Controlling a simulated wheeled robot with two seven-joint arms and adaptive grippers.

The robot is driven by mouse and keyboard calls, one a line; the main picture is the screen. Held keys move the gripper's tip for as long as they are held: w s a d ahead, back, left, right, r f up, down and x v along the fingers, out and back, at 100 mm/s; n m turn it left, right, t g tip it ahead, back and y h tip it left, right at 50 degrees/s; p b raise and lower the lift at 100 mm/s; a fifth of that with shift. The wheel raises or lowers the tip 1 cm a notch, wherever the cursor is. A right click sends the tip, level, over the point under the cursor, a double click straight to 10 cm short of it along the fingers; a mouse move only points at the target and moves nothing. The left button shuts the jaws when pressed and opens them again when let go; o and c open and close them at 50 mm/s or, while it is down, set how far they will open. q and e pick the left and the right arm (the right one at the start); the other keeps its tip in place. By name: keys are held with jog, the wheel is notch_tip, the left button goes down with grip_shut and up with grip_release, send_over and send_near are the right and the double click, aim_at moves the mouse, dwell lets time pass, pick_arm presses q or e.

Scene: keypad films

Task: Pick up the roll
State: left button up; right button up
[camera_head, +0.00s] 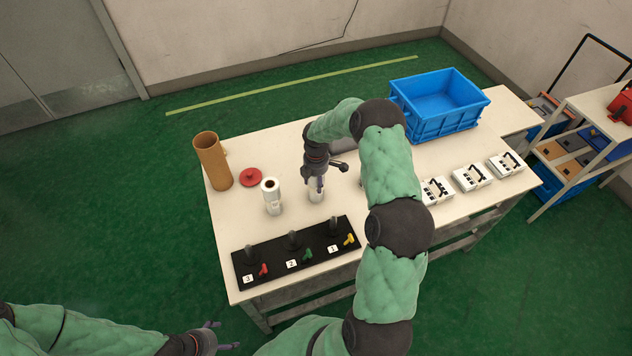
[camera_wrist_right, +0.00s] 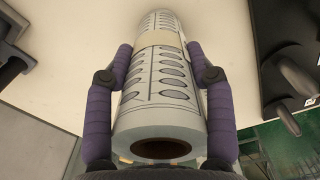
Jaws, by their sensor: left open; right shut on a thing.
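My right gripper (camera_head: 317,181) reaches down over the table and is shut on a white film roll (camera_head: 315,195). In the right wrist view the roll (camera_wrist_right: 160,95), printed with rows of keypad ovals and wrapped by a beige band, lies between the two purple fingers (camera_wrist_right: 160,62). Its open brown core faces the camera. The roll looks upright; whether its base touches the table I cannot tell. A second white roll (camera_head: 272,198) stands upright just left of it. My left gripper (camera_head: 222,338) is open and empty, low in front of the table.
A black board (camera_head: 275,265) with three posts, labels 3, 2, 1 and red, green and yellow pieces lies at the table's (camera_head: 240,215) front. A brown tube (camera_head: 212,160), red disc (camera_head: 251,177), blue crate (camera_head: 440,103) and white keypad boxes (camera_head: 471,177) stand around. A shelf cart (camera_head: 580,140) is at right.

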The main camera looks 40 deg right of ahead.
jog(key=shift+r, duration=0.7)
notch_tip(320, 180, up, 12)
jog(key=f+p, duration=0.1)
jog(key=p, duration=0.2)
send_over(334, 217)
jog(key=w+a, duration=0.1)
jog(key=w, duration=0.1)
jog(key=shift+s+d+f+b, duration=0.25)
jog(key=shift+s+f+b, duration=0.15)
jog(key=shift+f, duration=0.25)
jog(key=shift+s+d+f+b, duration=0.25)
jog(key=shift+s+f, duration=0.25)
jog(key=shift+f, duration=0.1)
jog(key=shift+p, duration=0.45)
jog(key=shift+f+b, duration=2.7)
jog(key=shift+f, duration=1.15)
